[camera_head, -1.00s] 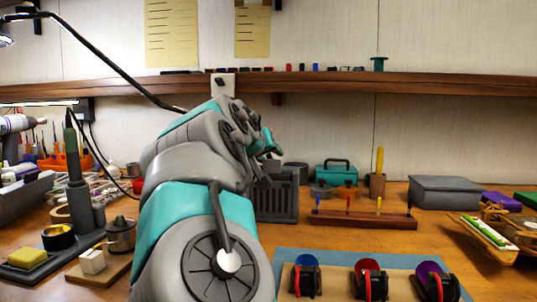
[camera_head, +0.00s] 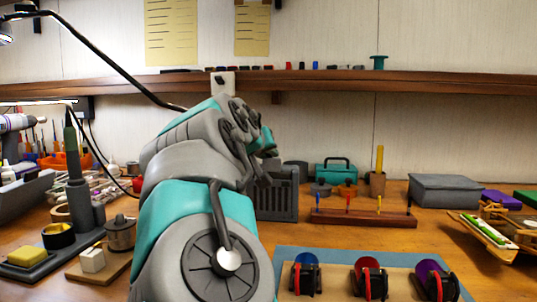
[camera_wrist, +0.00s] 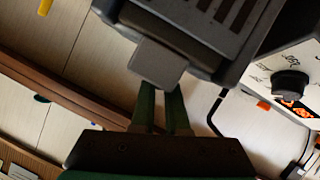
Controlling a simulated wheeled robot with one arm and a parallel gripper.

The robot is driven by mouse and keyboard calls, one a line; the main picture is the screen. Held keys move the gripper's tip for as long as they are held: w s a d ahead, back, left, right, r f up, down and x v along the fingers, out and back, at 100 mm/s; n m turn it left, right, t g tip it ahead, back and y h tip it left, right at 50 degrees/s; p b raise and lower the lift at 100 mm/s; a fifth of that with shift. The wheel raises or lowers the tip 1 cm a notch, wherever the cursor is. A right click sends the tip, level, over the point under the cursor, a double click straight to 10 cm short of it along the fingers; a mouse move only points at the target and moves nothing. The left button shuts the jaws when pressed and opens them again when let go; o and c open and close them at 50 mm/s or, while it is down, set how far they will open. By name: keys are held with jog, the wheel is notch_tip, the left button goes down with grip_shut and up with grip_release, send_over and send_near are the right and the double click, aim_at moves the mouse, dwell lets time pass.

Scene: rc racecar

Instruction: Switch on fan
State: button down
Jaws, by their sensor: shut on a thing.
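The fan looks to be the dark grey slotted box (camera_head: 277,203) standing on the bench behind my arm. In the wrist view the slotted grey body (camera_wrist: 232,22) fills the top, with a lighter grey block (camera_wrist: 155,62) sticking out from it. My gripper (camera_wrist: 160,95) has its two green fingers close together, with their tips at this block. It is shut on the block, though the tips are partly hidden behind it. I cannot tell whether the block is the switch. In the head view my arm hides the gripper.
A white box with a black knob (camera_wrist: 290,84) is right of the gripper in the wrist view. A wooden rack (camera_head: 363,218), a teal toolbox (camera_head: 336,174) and a grey case (camera_head: 449,193) stand right of the fan. A wooden shelf (camera_head: 420,84) runs above.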

jog(key=m+y+b, duration=0.1)
jog(key=d+m+y+b, duration=0.1)
jog(key=shift+s+m, duration=0.1)
jog(key=shift+m, duration=0.3)
jog(key=m+y, duration=0.1)
jog(key=d+m+b, duration=0.1)
jog(key=m+y+b, duration=0.1)
jog(key=shift+s+d+m+t+y, duration=0.15)
jog(key=shift+d+m+t+y, duration=0.15)
jog(key=shift+t, duration=0.1)
dwell(0.4)
jog(key=c, duration=0.9)
grip_release()
jog(key=shift+v, duration=3.95)
